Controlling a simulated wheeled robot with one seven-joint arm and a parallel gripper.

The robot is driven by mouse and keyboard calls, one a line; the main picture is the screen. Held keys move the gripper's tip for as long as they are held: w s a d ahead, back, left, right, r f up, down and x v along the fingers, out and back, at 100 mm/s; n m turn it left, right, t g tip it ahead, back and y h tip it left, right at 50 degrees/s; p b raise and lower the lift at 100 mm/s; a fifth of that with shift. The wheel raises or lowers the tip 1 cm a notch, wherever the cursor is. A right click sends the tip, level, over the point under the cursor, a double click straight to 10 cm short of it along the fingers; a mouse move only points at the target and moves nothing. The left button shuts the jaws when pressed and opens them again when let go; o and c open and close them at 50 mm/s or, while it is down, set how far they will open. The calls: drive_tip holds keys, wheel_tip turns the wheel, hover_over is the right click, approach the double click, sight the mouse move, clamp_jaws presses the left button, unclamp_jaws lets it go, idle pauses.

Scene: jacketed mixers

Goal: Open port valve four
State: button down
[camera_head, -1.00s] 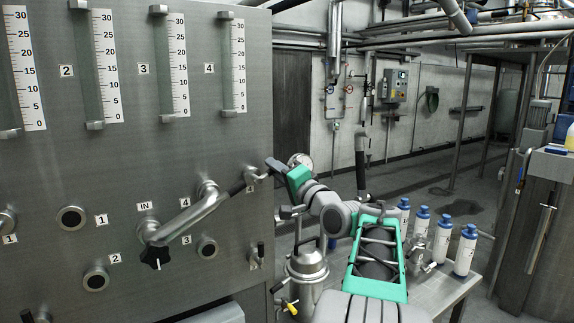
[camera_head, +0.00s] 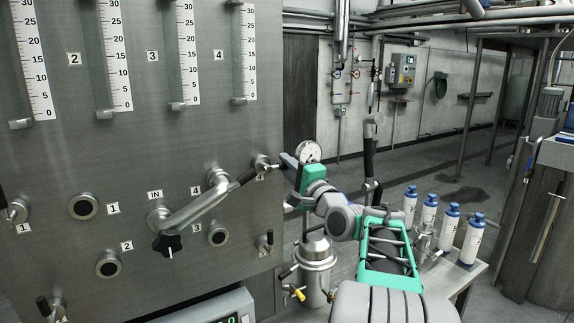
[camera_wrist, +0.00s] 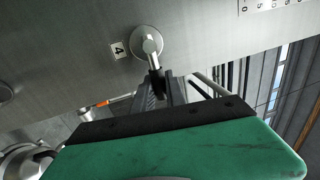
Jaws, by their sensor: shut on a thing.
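The port valve with the number 4 label (camera_wrist: 118,50) is a round metal fitting (camera_wrist: 149,41) on the steel panel, with a lever carrying a black grip (camera_wrist: 156,80). In the head view the valve (camera_head: 261,162) sits at the panel's right edge, its label partly hidden. My gripper (camera_wrist: 160,92) is shut on the black lever grip, which stands out from the panel toward the wrist camera. In the head view my gripper (camera_head: 281,163) is just right of the valve. The jaws hide the lever's end.
A bent steel pipe (camera_head: 190,212) with a black knob runs across the panel, close left of the valve. Other lever valves (camera_head: 265,242) and open ports (camera_head: 84,207) sit around it. A metal vessel (camera_head: 316,262) with a gauge (camera_head: 311,152) and several blue-capped bottles (camera_head: 450,225) stand right.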

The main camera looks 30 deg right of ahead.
drive_tip(key=c, duration=1.4)
unclamp_jaws()
drive_tip(key=shift+o, duration=0.2)
drive_tip(key=s+f+b, duration=0.1)
drive_tip(key=s+b, duration=0.2)
drive_tip(key=s, duration=0.4)
drive_tip(key=shift+s+a+f, duration=0.2)
drive_tip(key=shift+s+f, duration=0.1)
